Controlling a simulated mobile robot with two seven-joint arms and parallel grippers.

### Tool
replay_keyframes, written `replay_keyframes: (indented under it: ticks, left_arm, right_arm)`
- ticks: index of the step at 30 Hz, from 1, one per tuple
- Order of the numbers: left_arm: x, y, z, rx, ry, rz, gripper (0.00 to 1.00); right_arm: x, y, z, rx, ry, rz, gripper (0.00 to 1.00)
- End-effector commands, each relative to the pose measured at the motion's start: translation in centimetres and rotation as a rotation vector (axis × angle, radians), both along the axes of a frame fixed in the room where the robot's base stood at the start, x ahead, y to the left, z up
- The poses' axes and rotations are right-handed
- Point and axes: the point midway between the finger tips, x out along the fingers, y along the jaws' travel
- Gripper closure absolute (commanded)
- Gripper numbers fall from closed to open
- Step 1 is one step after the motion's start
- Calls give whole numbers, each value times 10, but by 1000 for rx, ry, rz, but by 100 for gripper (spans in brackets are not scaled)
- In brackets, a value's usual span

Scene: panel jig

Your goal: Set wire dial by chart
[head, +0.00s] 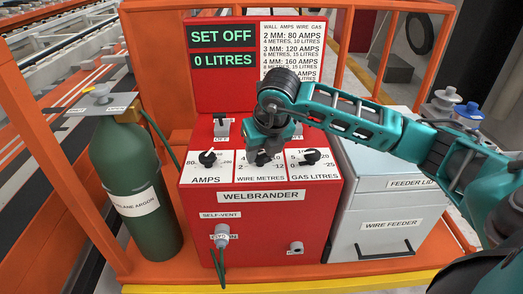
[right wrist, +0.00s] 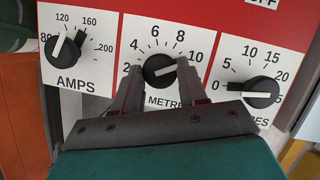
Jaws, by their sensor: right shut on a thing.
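The black wire metres dial (right wrist: 159,71) sits in the middle of the red welder's sloped panel. My right gripper (right wrist: 157,88) is shut on it, one finger on each side. Its white line points right and slightly up, near the 10 side of the scale. In the head view my right gripper (head: 264,154) comes down over this dial and mostly hides it. The chart (head: 292,50) on the upper panel lists 2 mm, 3 mm and 4 mm rows; its lowest lines are partly hidden by my arm. My left gripper is not in view.
The display (head: 222,48) reads SET OFF, 0 LITRES. The amps dial (head: 208,158) is left of my gripper, the gas litres dial (head: 310,157) right. Switches (head: 221,128) stand behind. A green cylinder (head: 130,180) is left; the wire feeder (head: 385,205) is right, under my arm.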

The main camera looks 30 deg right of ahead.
Motion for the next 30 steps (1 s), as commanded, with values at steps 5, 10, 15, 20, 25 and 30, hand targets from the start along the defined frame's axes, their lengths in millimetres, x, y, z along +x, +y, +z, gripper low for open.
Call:
replay_keyframes:
  ticks: [5,10,15,20,25,30]
  left_arm:
    - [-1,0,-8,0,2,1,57]
    - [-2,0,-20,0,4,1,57]
    - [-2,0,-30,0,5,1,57]
    - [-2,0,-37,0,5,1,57]
    - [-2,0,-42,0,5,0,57]
    - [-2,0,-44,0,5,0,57]
  right_arm:
    - [0,-1,-1,0,-2,56,89]
    - [0,-2,-3,0,-3,161,89]
    - [1,-4,-2,-1,-4,298,89]
    - [1,-4,-1,-1,-3,424,89]
    - [1,-5,0,1,-4,538,89]
    - [1,-5,0,0,-4,623,89]
